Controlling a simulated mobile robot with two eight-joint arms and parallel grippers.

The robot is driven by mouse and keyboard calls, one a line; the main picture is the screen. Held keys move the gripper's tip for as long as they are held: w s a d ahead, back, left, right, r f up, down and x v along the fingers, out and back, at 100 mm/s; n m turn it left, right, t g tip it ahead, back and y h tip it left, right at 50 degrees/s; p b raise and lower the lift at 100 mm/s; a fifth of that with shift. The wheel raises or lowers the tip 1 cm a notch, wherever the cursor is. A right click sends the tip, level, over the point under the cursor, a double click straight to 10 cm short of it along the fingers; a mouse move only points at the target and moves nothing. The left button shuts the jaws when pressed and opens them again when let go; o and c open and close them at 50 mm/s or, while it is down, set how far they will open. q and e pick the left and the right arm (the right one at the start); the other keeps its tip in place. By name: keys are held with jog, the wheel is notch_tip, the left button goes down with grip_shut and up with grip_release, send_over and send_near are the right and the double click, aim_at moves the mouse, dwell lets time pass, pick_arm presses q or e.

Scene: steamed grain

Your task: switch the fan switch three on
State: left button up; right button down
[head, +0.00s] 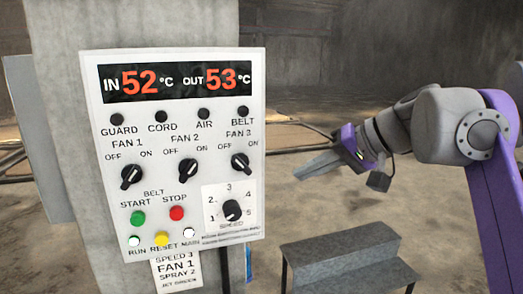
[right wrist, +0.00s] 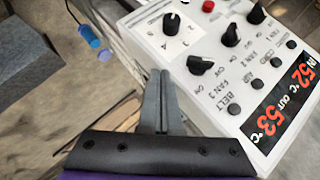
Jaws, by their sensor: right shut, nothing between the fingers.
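The white control panel (head: 107,215) stands upright at the left of the head view. Its FAN 3 switch (head: 240,164) is a black knob between OFF on its left and ON on its right; its handle slants from upper left to lower right, toward OFF. The FAN 3 knob also shows in the right wrist view (right wrist: 200,65). My right gripper (head: 297,172) is shut and empty, right of the panel and pointing left. In the wrist view its fingertips (right wrist: 159,72) appear beside the panel's edge near that knob, apart from it. My left gripper is out of view.
FAN 1 (head: 131,176) and FAN 2 (head: 188,169) knobs slant the other way, toward ON. A speed dial (head: 232,211) sits below FAN 3. A grey step (head: 340,262) stands at lower right. The space between gripper and panel looks clear.

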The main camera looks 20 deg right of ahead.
aim_at(247, 165)
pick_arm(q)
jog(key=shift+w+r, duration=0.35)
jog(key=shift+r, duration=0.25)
pick_arm(e)
notch_tip(247, 165, up, 8)
jog(key=d+t+y, duration=0.1)
jog(key=shift+f, duration=0.15)
jog(key=shift+s+d+t, duration=0.1)
jog(key=shift+t, duration=0.2)
jog(key=x, duration=0.4)
jog(key=s+f+b+x, duration=0.1)
jog(key=x, duration=0.3)
jog(key=a+b+x, duration=0.1)
jog(key=x, duration=0.3)
jog(key=shift+a+f, duration=0.1)
jog(key=shift+f, duration=0.2)
jog(key=shift+s+a+f, duration=0.1)
jog(key=shift+s+a, duration=0.25)
jog(key=shift+s, duration=0.05)
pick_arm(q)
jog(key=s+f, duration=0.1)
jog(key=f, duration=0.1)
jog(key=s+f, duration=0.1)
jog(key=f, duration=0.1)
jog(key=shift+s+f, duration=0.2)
pick_arm(e)
jog(key=shift+w, duration=0.3)
